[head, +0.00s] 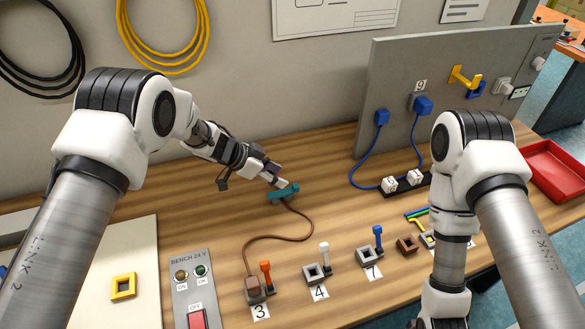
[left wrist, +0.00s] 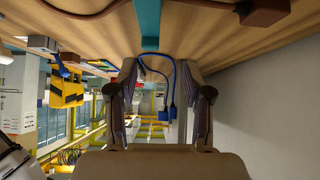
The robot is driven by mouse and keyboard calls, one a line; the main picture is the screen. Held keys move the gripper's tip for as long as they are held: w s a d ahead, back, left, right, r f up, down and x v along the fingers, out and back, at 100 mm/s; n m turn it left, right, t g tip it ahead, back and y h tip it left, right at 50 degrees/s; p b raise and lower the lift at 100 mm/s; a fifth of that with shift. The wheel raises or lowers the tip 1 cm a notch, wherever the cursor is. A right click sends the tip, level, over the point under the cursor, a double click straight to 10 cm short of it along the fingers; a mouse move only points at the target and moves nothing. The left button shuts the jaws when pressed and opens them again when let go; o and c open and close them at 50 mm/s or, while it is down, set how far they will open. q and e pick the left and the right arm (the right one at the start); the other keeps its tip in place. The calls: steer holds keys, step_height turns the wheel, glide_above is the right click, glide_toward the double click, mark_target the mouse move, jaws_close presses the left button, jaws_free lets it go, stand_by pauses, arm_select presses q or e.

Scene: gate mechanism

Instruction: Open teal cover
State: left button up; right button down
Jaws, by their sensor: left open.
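The teal cover (head: 283,194) is a small bar low on the wooden bench, at the end of a brown cable (head: 310,225). My left gripper (head: 275,179) is just behind and above it, its fingertips close to the cover. Contact cannot be told. In the left wrist view the teal cover (left wrist: 148,24) shows as a strip against the bench at the top, beyond the open, empty fingers of my left gripper (left wrist: 161,72). My right arm reaches down at the right, and its gripper is out of view.
Gate blocks with an orange lever (head: 266,273), a white lever (head: 324,254) and a blue lever (head: 377,237) stand along the front. A grey panel (head: 395,70) stands at the back right. A red tray (head: 560,172) is far right. Bench left of the cover is clear.

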mark_target(294, 184)
arm_select(q)
steer(key=shift+s+d+f+p, duration=0.25)
steer(key=shift+s+d, duration=0.2)
steer(key=shift+d, duration=0.15)
steer(key=shift+s+d+f+p, duration=0.25)
steer(key=shift+s+d, duration=0.15)
steer(key=shift+d, duration=0.2)
steer(key=w+d+f, duration=0.2)
steer(key=f, duration=0.1)
steer(key=shift+d+f, duration=0.1)
steer(key=shift+f, duration=0.05)
steer(key=shift+w+f, duration=0.15)
steer(key=shift+s+r, duration=0.3)
steer(key=shift+c, duration=1.1)
steer(key=shift+s, duration=0.1)
steer(key=c, duration=0.6)
jaws_close()
arm_select(e)
steer(key=shift+s+r, duration=0.65)
steer(key=shift+r, duration=0.3)
